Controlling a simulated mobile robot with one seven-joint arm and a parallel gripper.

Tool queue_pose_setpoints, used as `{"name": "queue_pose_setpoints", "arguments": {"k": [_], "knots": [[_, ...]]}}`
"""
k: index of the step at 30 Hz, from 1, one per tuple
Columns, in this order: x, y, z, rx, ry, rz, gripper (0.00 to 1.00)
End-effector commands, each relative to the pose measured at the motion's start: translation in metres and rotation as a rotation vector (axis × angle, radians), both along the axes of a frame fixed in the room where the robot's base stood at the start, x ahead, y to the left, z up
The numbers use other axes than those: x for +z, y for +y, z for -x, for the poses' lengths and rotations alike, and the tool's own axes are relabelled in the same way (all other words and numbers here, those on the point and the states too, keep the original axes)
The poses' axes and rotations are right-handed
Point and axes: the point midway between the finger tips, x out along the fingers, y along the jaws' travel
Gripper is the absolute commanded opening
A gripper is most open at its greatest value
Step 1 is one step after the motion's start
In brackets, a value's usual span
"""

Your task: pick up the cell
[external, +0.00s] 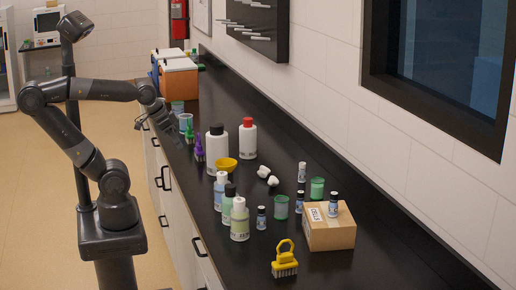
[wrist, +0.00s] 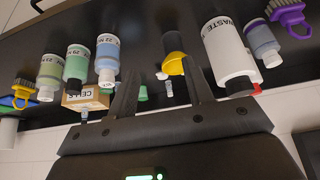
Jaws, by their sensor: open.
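A cardboard box labelled "CELLS" (external: 330,234) stands on the dark bench towards the near right. In the wrist view, which is upside down, the box (wrist: 88,102) shows at the left, partly hidden by bottles and my left finger. Similar small vials stand beside the box (external: 300,202), behind it (external: 301,173) and left of it (external: 261,218). My gripper (external: 142,122) is open and empty over the bench's front edge, far from the box. Its two fingers (wrist: 160,72) show apart in the wrist view.
Green-lidded jars (external: 281,207) flank the vials. The bench's right strip is clear.

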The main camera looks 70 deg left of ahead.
Motion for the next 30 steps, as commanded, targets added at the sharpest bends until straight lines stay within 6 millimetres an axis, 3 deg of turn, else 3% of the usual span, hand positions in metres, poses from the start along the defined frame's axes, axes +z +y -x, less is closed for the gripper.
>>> {"name": "queue_pose_setpoints", "arguments": {"k": [9, 14, 23, 30], "knots": [[0.001, -0.001, -0.002, -0.004, 0.002, 0.000, 0.52], [0.009, -0.012, -0.019, -0.038, 0.034, -0.002, 0.52], [0.026, -0.066, -0.088, -0.167, 0.156, -0.018, 0.52], [0.023, -0.127, -0.141, -0.271, 0.254, -0.039, 0.52]]}}
